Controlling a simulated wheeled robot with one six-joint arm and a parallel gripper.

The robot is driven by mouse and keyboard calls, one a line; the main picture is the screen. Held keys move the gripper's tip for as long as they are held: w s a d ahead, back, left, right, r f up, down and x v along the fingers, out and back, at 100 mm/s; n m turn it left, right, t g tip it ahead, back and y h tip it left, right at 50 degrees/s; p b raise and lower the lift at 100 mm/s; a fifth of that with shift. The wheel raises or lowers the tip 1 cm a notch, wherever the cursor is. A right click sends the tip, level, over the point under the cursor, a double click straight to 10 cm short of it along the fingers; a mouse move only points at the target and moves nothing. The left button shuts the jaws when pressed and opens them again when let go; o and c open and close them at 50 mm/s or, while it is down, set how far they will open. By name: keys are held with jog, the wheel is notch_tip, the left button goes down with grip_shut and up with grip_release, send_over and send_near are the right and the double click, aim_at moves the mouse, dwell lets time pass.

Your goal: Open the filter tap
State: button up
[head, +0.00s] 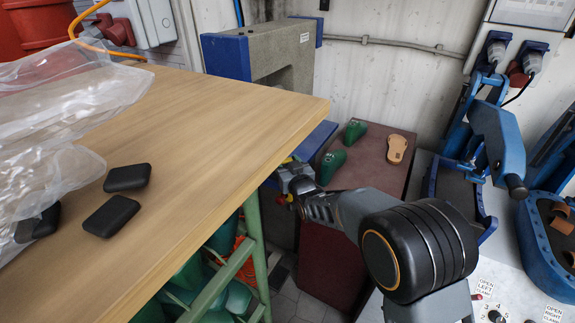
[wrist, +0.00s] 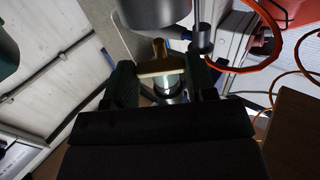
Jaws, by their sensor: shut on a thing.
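The filter tap (wrist: 160,66) shows in the wrist view as a brass-coloured cross handle above a shiny round metal body. My gripper (wrist: 161,78) has one dark finger on each side of the handle and is shut on it. In the head view my gripper (head: 293,181) is beyond the wooden table's right edge, beside the grey and blue machine. There the tap is too small and too covered to make out clearly.
The wooden table (head: 215,105) holds clear plastic wrap (head: 60,100) and several black pads (head: 110,216). A brown-red cabinet (head: 375,165) carries green lasts and a tan sole. Blue clamps (head: 497,140) stand right. A grey cylinder (wrist: 153,12) and orange hose (wrist: 281,30) are near my gripper.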

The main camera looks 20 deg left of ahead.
jog(key=shift+f+b, duration=0.2)
jog(key=shift+b, duration=0.35)
jog(key=shift+r+n+b, duration=0.15)
jog(key=shift+n+b, duration=8.75)
jog(key=shift+b, duration=2.75)
jog(key=shift+r, duration=0.1)
jog(key=o, duration=0.9)
jog(key=shift+o, duration=0.2)
jog(key=v, duration=1.3)
jog(key=shift+s+d+b, duration=0.25)
jog(key=shift+s+b, duration=0.1)
jog(key=shift+b, duration=0.1)
